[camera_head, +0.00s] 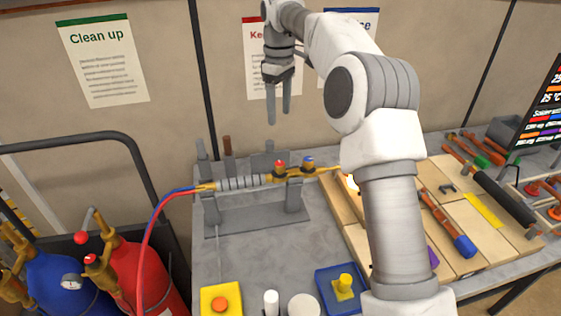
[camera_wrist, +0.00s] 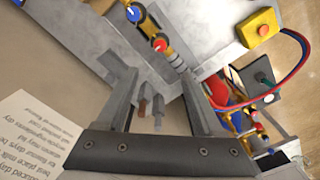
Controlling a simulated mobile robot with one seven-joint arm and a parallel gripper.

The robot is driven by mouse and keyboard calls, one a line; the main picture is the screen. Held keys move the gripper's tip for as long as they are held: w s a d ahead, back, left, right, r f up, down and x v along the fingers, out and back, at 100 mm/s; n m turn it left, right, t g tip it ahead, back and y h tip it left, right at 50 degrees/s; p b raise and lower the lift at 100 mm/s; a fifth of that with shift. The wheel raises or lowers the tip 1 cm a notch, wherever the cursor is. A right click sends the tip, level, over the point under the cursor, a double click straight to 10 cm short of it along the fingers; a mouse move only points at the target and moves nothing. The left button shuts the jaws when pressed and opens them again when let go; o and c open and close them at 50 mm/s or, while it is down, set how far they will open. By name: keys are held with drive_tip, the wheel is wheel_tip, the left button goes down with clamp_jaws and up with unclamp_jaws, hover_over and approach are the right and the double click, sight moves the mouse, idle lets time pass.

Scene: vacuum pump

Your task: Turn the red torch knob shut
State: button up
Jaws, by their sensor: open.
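The torch (camera_head: 240,183) lies across a grey stand, with red and blue hoses at its left end. Its small red knob (camera_head: 279,163) sits on top of the brass part; it also shows in the wrist view (camera_wrist: 160,45). A blue knob (camera_head: 308,160) is just right of the red one. A bright glow (camera_head: 351,182) shows at the torch's right end, partly behind my arm. My gripper (camera_head: 279,117) is open and empty, pointing down above the torch, apart from the red knob. In the wrist view its two fingers (camera_wrist: 158,82) are spread.
The grey stand (camera_head: 255,222) is on a grey bench. Tan boards (camera_head: 470,225) with tools lie to the right. A yellow box with an orange button (camera_head: 220,300) is at the front. Red and blue cylinders (camera_head: 140,275) stand lower left. Upright tools (camera_head: 228,150) are behind the torch.

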sight(280, 163)
wheel_tip(280, 163, down, 17)
idle(0.4)
clamp_jaws()
idle(0.3)
